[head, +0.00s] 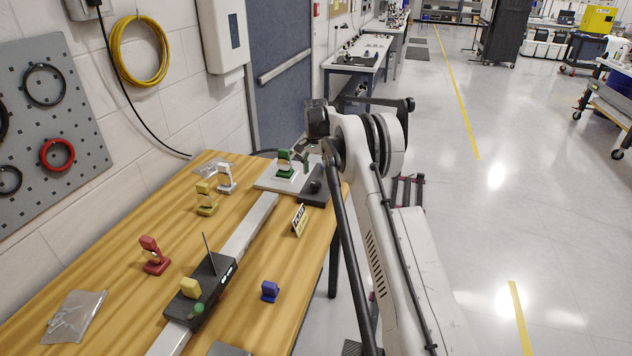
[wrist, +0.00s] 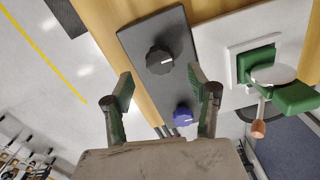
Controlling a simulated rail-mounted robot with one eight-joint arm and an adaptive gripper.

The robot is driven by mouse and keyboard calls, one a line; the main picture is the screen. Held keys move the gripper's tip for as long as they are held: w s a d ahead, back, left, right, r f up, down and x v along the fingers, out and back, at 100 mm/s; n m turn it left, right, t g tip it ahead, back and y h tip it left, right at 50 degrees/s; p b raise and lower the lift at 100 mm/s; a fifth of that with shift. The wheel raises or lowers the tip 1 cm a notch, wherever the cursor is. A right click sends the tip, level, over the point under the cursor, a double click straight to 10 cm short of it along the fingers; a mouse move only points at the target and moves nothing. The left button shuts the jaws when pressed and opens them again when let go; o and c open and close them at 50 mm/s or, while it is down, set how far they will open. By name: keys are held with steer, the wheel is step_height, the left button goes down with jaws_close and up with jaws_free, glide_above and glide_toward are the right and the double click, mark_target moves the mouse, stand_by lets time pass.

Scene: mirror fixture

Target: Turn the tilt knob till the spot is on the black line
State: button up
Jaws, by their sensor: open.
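A dark control box (wrist: 150,30) fills the middle of the wrist view, with a large black knob (wrist: 160,60) carrying a white mark and a smaller blue-purple knob (wrist: 182,116). I cannot tell which is the tilt knob. My gripper (wrist: 160,78) is open and empty, its two fingers apart over the box, the black knob showing between and just beyond the fingertips. A green mount (wrist: 275,78) with a round pale disc stands beside the box; it also shows in the head view (head: 285,165). I cannot make out the spot or the black line.
On the wooden table (head: 110,240) stand a red mount (head: 153,256), yellow mount (head: 206,200), a blue piece (head: 269,291), a small sign (head: 299,219) and a black box (head: 215,280) with an upright rod. A pale rail (head: 250,225) runs along the table.

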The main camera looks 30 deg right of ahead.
mark_target(316, 183)
steer(key=shift+f+p, duration=0.35)
steer(key=shift+f, duration=2.15)
steer(key=shift+c, duration=0.5)
steer(key=c, duration=1)
